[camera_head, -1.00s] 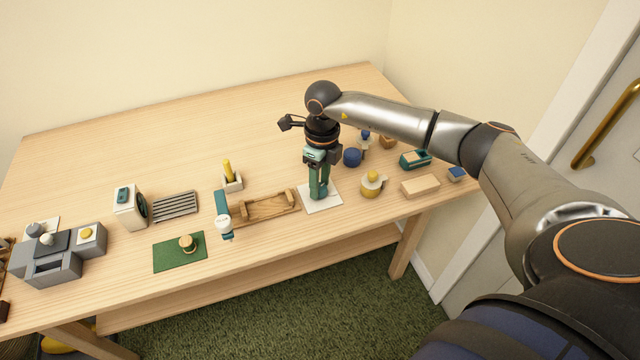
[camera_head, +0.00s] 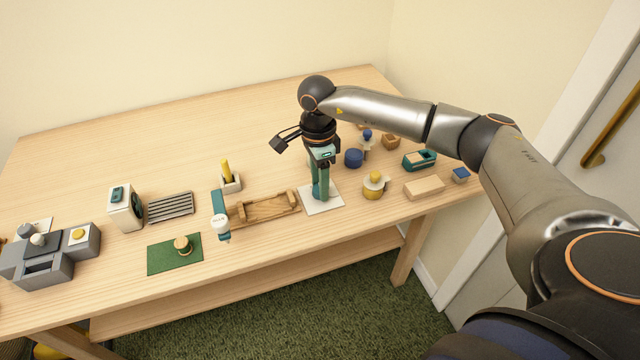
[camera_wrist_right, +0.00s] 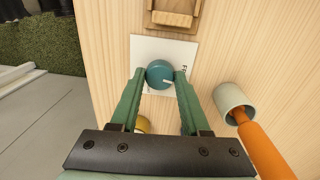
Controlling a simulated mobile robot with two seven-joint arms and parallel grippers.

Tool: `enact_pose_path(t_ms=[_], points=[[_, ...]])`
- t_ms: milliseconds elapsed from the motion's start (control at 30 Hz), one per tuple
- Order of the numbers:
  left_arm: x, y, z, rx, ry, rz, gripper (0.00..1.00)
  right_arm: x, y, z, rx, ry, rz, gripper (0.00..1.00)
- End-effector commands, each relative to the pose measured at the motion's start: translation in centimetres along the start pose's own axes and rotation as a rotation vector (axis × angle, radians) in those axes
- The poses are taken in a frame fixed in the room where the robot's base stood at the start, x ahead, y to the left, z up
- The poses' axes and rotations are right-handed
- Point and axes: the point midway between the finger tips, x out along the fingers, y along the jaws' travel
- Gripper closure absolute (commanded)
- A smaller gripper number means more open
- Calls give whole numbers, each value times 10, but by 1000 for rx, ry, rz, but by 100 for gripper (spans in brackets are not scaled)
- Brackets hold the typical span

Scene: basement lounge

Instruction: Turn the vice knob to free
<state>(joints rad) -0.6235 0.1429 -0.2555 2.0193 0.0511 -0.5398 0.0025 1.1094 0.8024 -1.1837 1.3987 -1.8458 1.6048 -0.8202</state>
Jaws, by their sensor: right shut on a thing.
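The vice knob (camera_wrist_right: 158,70) is a round teal knob with a short white mark on it, pointing right in the right wrist view. It sits on a white card (camera_wrist_right: 147,47) with partly hidden lettering that starts with F. My right gripper (camera_wrist_right: 160,78) is shut on the knob, one green finger on each side. In the head view my right gripper (camera_head: 319,194) points down over the white card (camera_head: 335,194), and the knob is mostly hidden. The wooden vice (camera_head: 265,209) lies just left of the card. My left gripper is not in view.
A yellow-topped jar (camera_head: 374,187), a wooden block (camera_head: 424,187) and a blue round thing (camera_head: 353,158) stand to the right. A pale cup (camera_wrist_right: 231,99) holds an orange-handled tool (camera_wrist_right: 262,145). The table's back left is clear.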

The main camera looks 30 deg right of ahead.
Motion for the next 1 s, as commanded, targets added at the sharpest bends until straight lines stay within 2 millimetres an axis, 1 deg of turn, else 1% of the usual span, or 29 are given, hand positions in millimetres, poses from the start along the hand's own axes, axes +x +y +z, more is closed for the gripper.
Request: enact_pose_path(t_ms=[200, 400, 933, 967, 1000], points=[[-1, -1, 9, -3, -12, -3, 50, -1, 0, 1, -116, 5, -3, 100], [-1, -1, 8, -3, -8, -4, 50, -1, 0, 1, -172, 8, -3, 100], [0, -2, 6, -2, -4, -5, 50, -2, 0, 1, -192, 10, -3, 100], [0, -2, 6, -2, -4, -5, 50, -2, 0, 1, -192, 10, -3, 51], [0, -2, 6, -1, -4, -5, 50, -2, 0, 1, -192, 10, -3, 46]])
